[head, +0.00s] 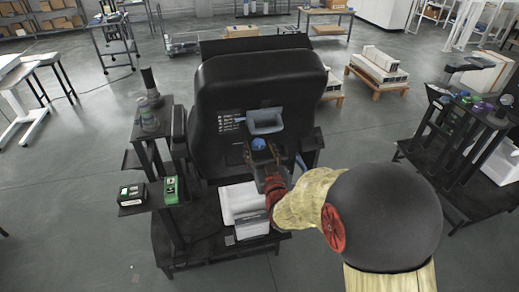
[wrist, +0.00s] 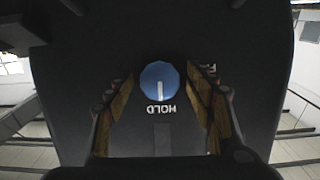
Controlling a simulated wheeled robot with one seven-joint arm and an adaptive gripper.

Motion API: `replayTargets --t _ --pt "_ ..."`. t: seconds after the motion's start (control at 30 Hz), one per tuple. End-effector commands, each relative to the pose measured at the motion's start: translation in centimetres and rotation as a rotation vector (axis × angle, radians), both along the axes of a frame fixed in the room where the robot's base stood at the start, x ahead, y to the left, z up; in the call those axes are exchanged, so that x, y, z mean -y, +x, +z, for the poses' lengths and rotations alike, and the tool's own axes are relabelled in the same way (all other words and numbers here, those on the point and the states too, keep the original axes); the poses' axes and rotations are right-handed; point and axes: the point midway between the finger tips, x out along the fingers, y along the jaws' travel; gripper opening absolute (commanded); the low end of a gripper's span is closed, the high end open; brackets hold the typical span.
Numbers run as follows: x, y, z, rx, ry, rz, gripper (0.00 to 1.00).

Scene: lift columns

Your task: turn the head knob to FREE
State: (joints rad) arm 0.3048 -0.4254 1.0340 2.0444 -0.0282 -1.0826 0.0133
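The blue round head knob (head: 258,144) sits on the back of a black seat-like shell (head: 285,75), below a blue-grey handle. In the wrist view the knob (wrist: 159,81) carries a white pointer line directed at the word HOLD, which reads upside down. Another label at the right is mostly hidden behind a finger; only its first letter or so shows. My gripper (wrist: 160,105) is open, with its wood-coloured finger pads on both sides of the knob and a gap on each side. In the head view my gripper (head: 262,158) is just below the knob.
The blue-grey handle (head: 265,120) is just above the knob. A side stand with a green box (head: 171,190) is at the left, and white boxes (head: 245,208) lie below the shell. A black rack (head: 465,135) stands at the right. Open floor lies at the lower left.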

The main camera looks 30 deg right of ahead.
Motion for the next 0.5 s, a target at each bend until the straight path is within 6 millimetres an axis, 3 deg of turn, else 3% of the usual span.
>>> replayTargets --t 0.5 --pt "0.0 -0.03 -0.01 0.0 0.0 0.0 0.24"
